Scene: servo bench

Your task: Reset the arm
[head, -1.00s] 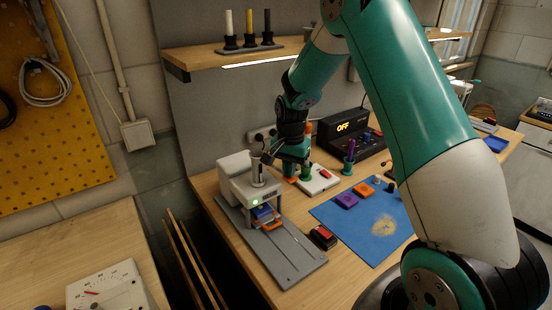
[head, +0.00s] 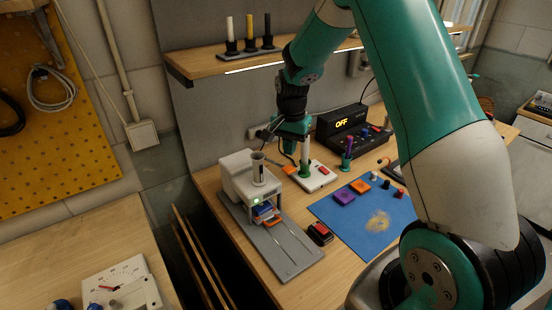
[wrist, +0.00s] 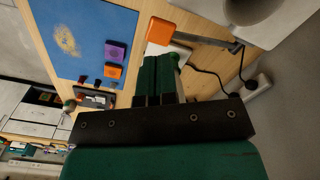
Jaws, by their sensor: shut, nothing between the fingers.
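My arm reaches over the bench in the head view, with my gripper (head: 292,140) above the bench behind the white press-like machine (head: 237,171). In the wrist view, the green fingers of my gripper (wrist: 158,75) are together with nothing between them. In the head view, a white base (head: 318,180) with a red button and a green-and-white post stands close to my gripper; I cannot tell the exact gap. An orange piece (head: 288,170) lies beside it, and an orange block end (wrist: 174,31) shows in the wrist view.
A blue mat (head: 340,222) carries a purple block (head: 344,197) and an orange block (head: 360,187). A black console (head: 340,140) reads OFF. A red-topped switch box (head: 320,233) sits at the front. A shelf (head: 200,62) with candle-like posts hangs above. A meter (head: 115,288) stands on the left table.

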